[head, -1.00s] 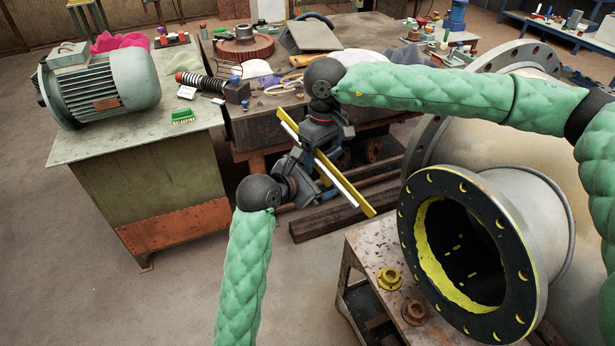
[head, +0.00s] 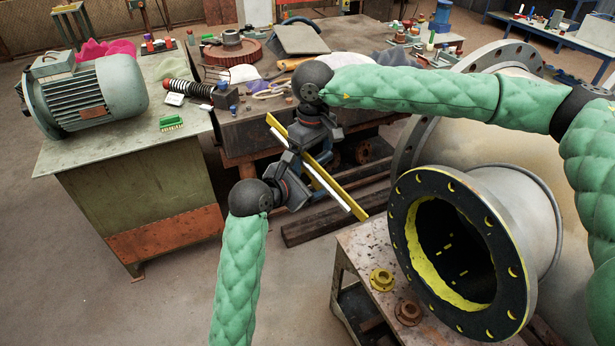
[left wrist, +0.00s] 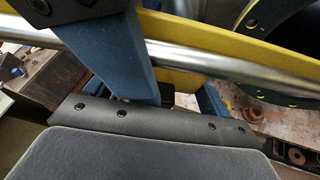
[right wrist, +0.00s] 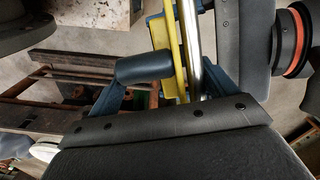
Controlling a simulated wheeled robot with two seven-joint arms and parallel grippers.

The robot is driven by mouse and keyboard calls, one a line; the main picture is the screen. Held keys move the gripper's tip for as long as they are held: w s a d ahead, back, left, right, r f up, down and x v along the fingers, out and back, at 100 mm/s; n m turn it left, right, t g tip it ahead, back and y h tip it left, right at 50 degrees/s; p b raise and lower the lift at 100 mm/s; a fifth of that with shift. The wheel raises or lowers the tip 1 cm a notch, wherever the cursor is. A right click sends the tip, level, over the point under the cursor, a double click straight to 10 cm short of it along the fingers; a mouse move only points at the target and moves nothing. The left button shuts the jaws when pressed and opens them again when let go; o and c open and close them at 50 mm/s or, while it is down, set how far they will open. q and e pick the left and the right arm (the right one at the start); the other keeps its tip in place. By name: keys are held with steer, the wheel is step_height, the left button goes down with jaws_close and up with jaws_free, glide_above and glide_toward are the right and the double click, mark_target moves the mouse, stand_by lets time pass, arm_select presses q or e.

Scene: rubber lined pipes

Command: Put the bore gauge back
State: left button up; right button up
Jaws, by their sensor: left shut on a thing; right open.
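The bore gauge appears as a long bar with a yellow strip and a bright silver rod (head: 347,197), held tilted in front of the bench. It crosses the left wrist view (left wrist: 225,62) and the right wrist view (right wrist: 192,45). My left gripper (head: 297,172) is shut on the bar near its middle. My right gripper (head: 312,136) is close beside it, toward the bar's upper end, open with its fingers on either side of the bar. The exact finger contact is partly hidden in the head view.
A large flanged pipe (head: 398,225) lies at the right, behind a low stand (head: 355,245) with a yellow fitting (head: 382,279) and a rusty one (head: 409,312). A green cabinet (head: 90,165) carries a motor (head: 85,98). A cluttered workbench (head: 240,130) stands behind the grippers.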

arm_select(q)
steer(key=shift+w, duration=0.1)
arm_select(e)
steer(key=shift+s+a, duration=0.25)
steer(key=shift+s, duration=0.05)
steer(key=shift+r, duration=0.15)
step_height(320, 180, up, 12)
steer(key=shift+w, duration=0.3)
